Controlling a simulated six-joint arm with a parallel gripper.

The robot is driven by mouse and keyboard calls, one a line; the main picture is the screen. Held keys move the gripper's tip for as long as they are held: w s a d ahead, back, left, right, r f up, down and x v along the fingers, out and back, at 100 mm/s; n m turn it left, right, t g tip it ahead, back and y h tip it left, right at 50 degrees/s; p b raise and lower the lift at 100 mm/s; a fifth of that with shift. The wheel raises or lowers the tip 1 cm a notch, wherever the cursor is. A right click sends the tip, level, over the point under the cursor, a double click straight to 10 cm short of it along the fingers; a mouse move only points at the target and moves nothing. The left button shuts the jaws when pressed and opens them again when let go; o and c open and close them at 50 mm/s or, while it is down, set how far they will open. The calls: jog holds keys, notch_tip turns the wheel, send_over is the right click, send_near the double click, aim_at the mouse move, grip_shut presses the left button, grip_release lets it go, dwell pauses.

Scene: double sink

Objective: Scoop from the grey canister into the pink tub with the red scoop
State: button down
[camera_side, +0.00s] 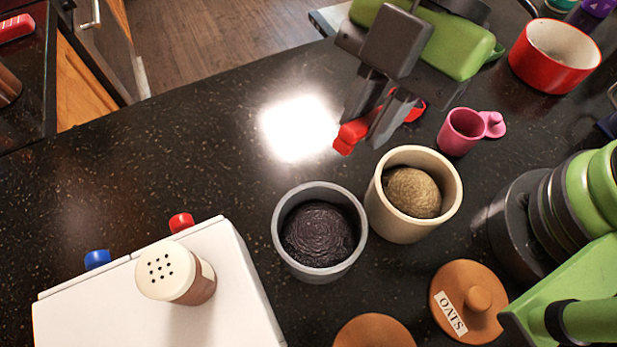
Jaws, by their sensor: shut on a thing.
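My gripper (378,122) is shut on the red scoop (350,133) and holds it above the dark counter, behind the two canisters. One red end sticks out to the left of the fingers, and another red part shows behind them to the right. The fingers hide the scoop's middle, and I cannot tell whether it holds anything. The grey canister (277,240) stands open at the centre with dark, ridged contents. The pink tub (460,134) stands to the right of my gripper; its inside looks empty.
A cream canister (398,227) with brown contents stands against or very near the grey one. Brown lids (459,315) lie in front. A white box (220,285) carries a shaker (172,272). A red pot (533,66) stands back right.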

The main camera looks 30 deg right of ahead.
jog(key=d+f+m+t+h, duration=0.1)
jog(key=d+f+m+h, duration=0.15)
jog(key=d, duration=1.05)
jog(key=shift+f, duration=2.25)
jog(key=shift+w+d+r+g+y, duration=0.15)
jog(key=shift+d+r+y, duration=0.55)
jog(key=shift+y, duration=0.95)
jog(key=shift+w+d+r+g+y, duration=0.15)
jog(key=shift+d+r+y, duration=0.55)
jog(key=shift+y, duration=0.95)
jog(key=shift+w+d+r+g+y, duration=0.15)
jog(key=shift+d+r+y, duration=0.25)
jog(key=shift+r+y, duration=0.9)
jog(key=shift+f+y, duration=0.35)
jog(key=shift+r, duration=0.1)
jog(key=shift+r, duration=1.9)
